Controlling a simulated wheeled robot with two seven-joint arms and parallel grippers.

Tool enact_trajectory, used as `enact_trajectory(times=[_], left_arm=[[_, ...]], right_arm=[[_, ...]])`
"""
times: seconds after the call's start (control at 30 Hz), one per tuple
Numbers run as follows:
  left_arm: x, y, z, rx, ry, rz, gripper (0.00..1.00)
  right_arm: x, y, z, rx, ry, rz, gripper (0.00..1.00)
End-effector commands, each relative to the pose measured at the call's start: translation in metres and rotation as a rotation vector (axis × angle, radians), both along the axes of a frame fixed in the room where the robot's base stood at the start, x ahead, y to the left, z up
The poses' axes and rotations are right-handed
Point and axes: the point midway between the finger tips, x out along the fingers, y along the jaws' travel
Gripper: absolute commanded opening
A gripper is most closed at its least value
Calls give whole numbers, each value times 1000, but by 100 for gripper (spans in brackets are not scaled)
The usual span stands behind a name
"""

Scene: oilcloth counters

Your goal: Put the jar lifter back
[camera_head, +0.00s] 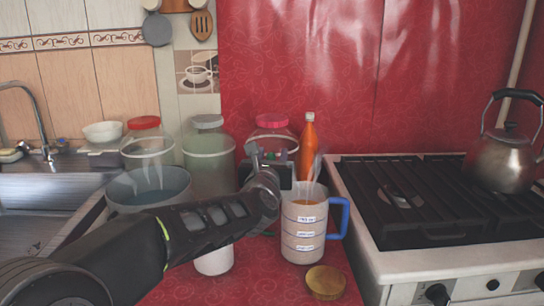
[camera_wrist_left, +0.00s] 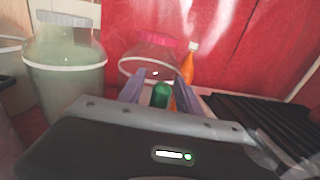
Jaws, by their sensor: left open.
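My left gripper (camera_head: 268,157) is open above the counter, behind the measuring jug and in front of the clear jar with the pink lid. In the left wrist view its two fingers (camera_wrist_left: 160,92) stand apart with a small green thing (camera_wrist_left: 160,95) showing between them; I cannot tell whether they touch it. No jar lifter can be made out for sure. A pale grey utensil (camera_head: 316,168) stands in the white measuring jug (camera_head: 303,238) with a blue handle; I cannot tell whether it is the lifter. My right gripper is not in view.
Large jars with a red lid (camera_head: 143,123), a grey lid (camera_head: 207,122) and a pink lid (camera_head: 272,121) stand along the wall. An orange bottle (camera_head: 307,140) is beside them. A round wooden lid (camera_head: 325,282) lies in front. The stove (camera_head: 440,190) is right, the sink (camera_head: 40,185) left.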

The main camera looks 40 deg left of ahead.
Motion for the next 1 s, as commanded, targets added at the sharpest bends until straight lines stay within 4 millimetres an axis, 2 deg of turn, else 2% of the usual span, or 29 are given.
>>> enact_trajectory(times=[0.27,0.37,0.73,0.83,1.0], left_arm=[[-6,-4,2,1,0,-1,41],[-19,-10,3,3,-1,0,41],[-85,-46,4,1,-3,-1,41],[-97,-52,4,3,-1,0,41],[-106,-57,2,0,0,1,41]], right_arm=[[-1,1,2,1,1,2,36],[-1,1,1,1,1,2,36],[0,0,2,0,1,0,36],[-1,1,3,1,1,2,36],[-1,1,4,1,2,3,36]])
